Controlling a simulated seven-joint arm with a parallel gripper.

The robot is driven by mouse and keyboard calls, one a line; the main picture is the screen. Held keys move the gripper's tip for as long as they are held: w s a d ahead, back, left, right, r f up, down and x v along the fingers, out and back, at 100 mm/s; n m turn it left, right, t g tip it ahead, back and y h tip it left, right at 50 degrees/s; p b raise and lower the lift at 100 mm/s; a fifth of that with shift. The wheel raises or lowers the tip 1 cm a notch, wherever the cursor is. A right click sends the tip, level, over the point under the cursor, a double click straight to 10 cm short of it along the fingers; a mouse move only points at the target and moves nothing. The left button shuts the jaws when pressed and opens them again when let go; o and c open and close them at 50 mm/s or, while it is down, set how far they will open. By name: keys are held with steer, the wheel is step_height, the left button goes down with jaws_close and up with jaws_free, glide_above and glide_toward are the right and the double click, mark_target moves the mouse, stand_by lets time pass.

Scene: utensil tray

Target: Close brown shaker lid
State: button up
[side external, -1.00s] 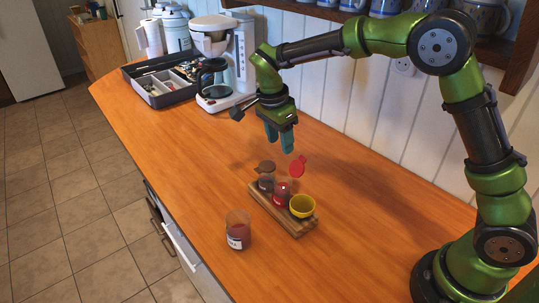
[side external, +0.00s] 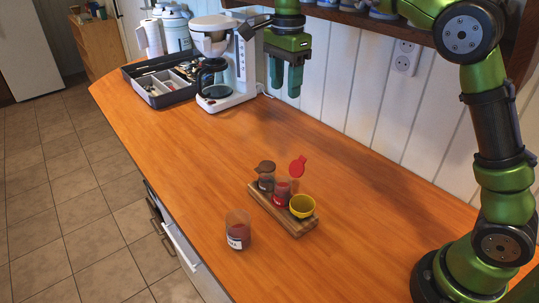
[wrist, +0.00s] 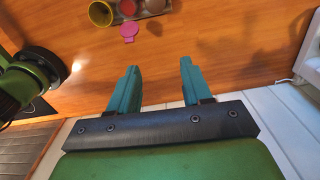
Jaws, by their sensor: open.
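The brown shaker (side external: 265,184) stands at the left end of a wooden rack (side external: 303,228). In the wrist view, the brown shaker (wrist: 153,5) is cut by the top edge. My gripper (side external: 285,91) is open and empty, pointing down, high above the counter near the wall, well apart from the shaker. Its two teal fingers also show spread in the wrist view (wrist: 159,66).
Beside it in the rack are a red shaker (side external: 282,193) with its red lid (side external: 298,166) raised, and a yellow cup (side external: 302,207). A labelled jar (side external: 238,232) stands in front. A coffee maker (side external: 228,62) and utensil tray (side external: 157,90) are at the back left. The right counter is clear.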

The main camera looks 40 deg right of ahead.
steer(key=s+f+n+t+y, duration=0.1)
steer(key=s+f+n+t, duration=0.1)
steer(key=s+n, duration=0.5)
steer(key=s+d+f+n+t+y, duration=0.1)
steer(key=s+n+t, duration=0.4)
steer(key=s, duration=1.1)
steer(key=shift+d+f+n, duration=0.25)
steer(key=shift+f+n, duration=0.35)
steer(key=shift+n, duration=0.6)
steer(key=shift+r, duration=0.15)
